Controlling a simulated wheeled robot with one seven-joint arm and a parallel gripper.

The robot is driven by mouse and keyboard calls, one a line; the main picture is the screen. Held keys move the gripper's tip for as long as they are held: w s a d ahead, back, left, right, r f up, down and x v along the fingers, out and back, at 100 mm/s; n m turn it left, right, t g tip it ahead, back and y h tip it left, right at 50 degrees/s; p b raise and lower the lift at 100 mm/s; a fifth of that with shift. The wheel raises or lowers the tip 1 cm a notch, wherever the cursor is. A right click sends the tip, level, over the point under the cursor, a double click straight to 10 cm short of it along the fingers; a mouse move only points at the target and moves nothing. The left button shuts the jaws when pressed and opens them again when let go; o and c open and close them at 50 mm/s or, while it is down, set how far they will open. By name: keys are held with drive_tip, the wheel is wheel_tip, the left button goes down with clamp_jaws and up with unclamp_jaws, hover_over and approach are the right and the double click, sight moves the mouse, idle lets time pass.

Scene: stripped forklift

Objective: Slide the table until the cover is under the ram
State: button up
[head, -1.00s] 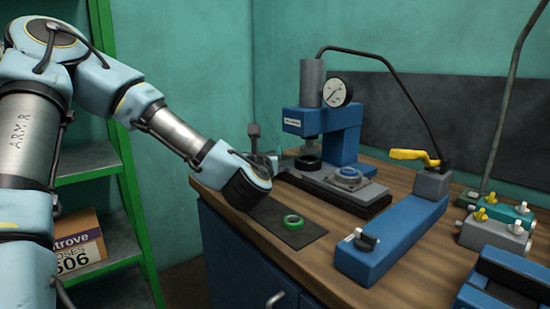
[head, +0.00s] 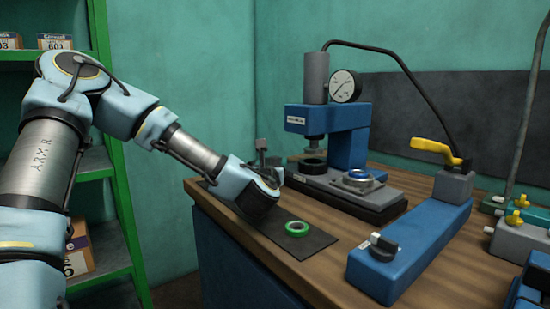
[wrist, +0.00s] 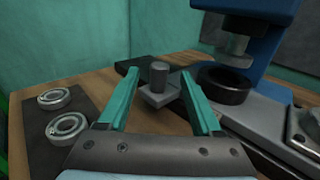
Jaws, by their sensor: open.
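The press has a blue frame (head: 347,145) with a ram (head: 314,141) pointing down. Its grey sliding table (head: 325,186) lies on a dark base. The cover (head: 358,179), a round metal piece with a blue ring, sits on the table's right part, to the right of the ram. A black ring (head: 312,165) is below the ram; it also shows in the wrist view (wrist: 224,85). My gripper (wrist: 158,72) is open. A grey upright knob on a square block (wrist: 159,78) appears between its fingers, with a gap on each side. The head view hides the fingertips.
A dark mat (head: 311,243) in front holds a green ring (head: 296,228); two metal bearings (wrist: 66,126) lie on a mat in the wrist view. A blue unit with a yellow lever (head: 436,148) stands to the right. A green shelf (head: 123,205) is at left.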

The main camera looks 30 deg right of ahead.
sight(274, 159)
drive_tip(key=x, duration=0.5)
drive_tip(key=shift+w+d+p, duration=0.2)
drive_tip(key=shift+w+p, duration=0.1)
drive_tip(key=shift+p, duration=0.1)
drive_tip(key=shift+c, duration=0.2)
clamp_jaws()
idle(0.9)
